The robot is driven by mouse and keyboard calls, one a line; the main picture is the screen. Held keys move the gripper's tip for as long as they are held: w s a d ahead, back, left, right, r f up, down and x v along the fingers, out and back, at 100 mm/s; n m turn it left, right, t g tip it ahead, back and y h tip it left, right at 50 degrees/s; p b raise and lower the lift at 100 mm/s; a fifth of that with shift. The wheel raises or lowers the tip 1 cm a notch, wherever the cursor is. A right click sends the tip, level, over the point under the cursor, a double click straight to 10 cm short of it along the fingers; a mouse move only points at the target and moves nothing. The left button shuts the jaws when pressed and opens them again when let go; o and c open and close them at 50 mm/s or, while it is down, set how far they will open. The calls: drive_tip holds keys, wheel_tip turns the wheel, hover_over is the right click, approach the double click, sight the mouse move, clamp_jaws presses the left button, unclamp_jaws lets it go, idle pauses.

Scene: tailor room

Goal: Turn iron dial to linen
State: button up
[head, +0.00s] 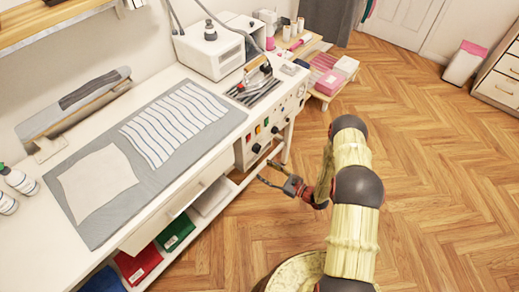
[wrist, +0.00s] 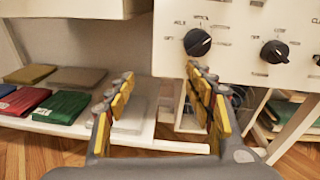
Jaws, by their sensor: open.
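A white control panel (head: 262,141) on the table's front carries black dials. In the wrist view, one dial (wrist: 197,42) sits just above my right fingertip, its pale mark pointing to the upper right. A second dial (wrist: 274,51) is farther right, its mark pointing to the lower right. The small labels around both are too blurred to read surely, so I cannot tell which is the iron dial. My gripper (wrist: 163,92) is open and empty, below and left of the first dial, apart from both. The iron (head: 258,74) stands on a striped rest on the table.
The table (head: 165,196) bears a grey mat with cloths and a white machine (head: 209,48). A lower shelf holds folded red (wrist: 25,101) and green (wrist: 61,107) fabrics. A low side stand (head: 333,86) with boxes is beyond the panel. The wooden floor right of the table is open.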

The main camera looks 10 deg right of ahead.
sight(257, 149)
drive_tip(key=w+r+t+h+b, duration=0.1)
drive_tip(key=w+r+t, duration=0.1)
drive_tip(key=w, duration=0.8)
drive_tip(key=shift+a+r+m, duration=0.2)
drive_tip(key=shift+a+m, duration=0.1)
drive_tip(key=c, duration=0.3)
drive_tip(key=c, duration=0.8)
drive_tip(key=shift+c, duration=0.3)
